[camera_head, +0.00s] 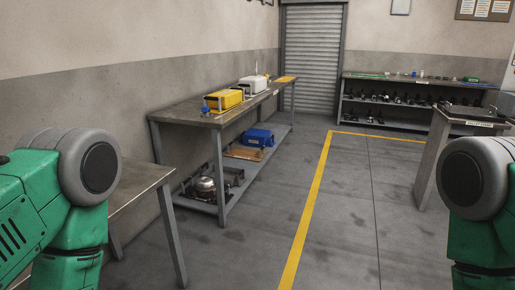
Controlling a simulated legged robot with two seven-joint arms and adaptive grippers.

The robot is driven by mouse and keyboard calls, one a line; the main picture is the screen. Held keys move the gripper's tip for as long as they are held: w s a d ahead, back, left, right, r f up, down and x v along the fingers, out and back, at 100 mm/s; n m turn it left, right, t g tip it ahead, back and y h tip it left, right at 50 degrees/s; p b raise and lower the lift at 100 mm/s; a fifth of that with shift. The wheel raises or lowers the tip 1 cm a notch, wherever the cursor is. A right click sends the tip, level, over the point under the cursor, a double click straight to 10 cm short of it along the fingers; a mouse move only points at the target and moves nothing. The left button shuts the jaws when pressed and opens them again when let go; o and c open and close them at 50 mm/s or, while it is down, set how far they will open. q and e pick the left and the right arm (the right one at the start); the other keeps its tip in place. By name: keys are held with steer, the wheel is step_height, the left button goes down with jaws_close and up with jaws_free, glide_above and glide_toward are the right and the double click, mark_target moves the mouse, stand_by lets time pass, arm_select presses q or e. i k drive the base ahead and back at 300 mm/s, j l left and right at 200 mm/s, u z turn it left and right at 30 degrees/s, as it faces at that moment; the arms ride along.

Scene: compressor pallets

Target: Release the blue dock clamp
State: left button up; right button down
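No blue dock clamp can be made out for certain. A small blue item (205,110) sits at the near end of the long workbench (176,109) along the left wall, next to a yellow case (222,101). It is too small to tell what it is. Green and grey links of my two arms show at the left and right edges. Both grippers are out of the picture, so neither is seen at the bench.
A white case (253,86) stands behind the yellow one. A blue box (257,138) is on the lower shelf. A nearer table (138,185) stands lower left, a grey stand (436,160) right, and a shelf unit (410,85) at the back. The floor between is clear, with a yellow line (310,210).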

mark_target(205, 108)
steer(key=i+u, duration=0.15)
steer(key=i, duration=0.3)
steer(key=i+l+u, duration=0.15)
steer(key=i, duration=0.3)
steer(key=i+l+u, duration=0.2)
steer(key=i, duration=0.25)
steer(key=i+l+u, duration=0.15)
steer(key=i, duration=0.3)
steer(key=i+l+u, duration=0.2)
steer(key=u, duration=0.2)
steer(key=i+l+u, duration=0.6)
steer(key=u, duration=0.15)
steer(key=i+l+u, duration=0.15)
steer(key=l+u, duration=0.25)
steer(key=l, duration=0.1)
